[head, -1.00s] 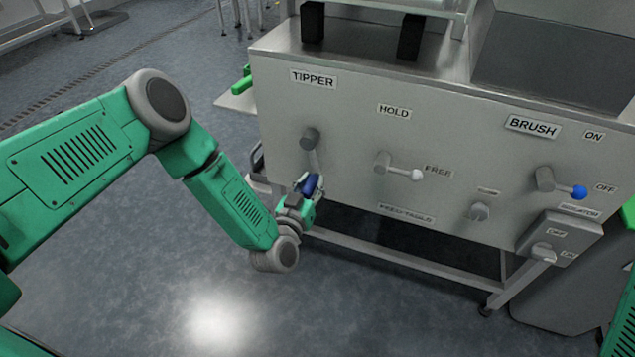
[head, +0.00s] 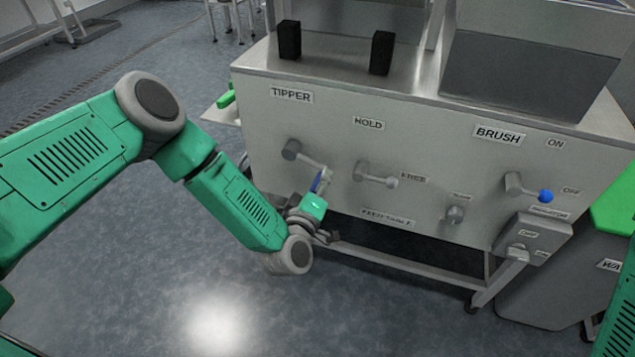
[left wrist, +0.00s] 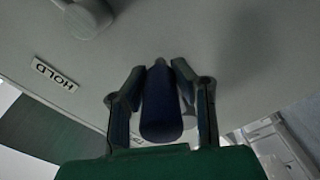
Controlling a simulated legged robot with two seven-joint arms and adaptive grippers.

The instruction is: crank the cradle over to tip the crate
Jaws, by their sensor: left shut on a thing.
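The tipper crank (head: 309,160) juts from the machine's front below the TIPPER label (head: 291,95). Its arm slopes down and to the right from the hub. My left gripper (head: 318,188) is shut on the blue crank handle (head: 321,180). In the left wrist view the dark blue handle (left wrist: 161,105) sits between the two fingers (left wrist: 160,100). Two black blocks (head: 382,53) stand on the machine's top with their upper ends bare. No crate is clearly in view. My right gripper is out of view.
The white-knobbed HOLD lever (head: 375,178) is close to the right of the crank. Farther right are the blue-knobbed BRUSH lever (head: 528,190) and a switch box (head: 532,238). Open floor (head: 130,280) lies to the left.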

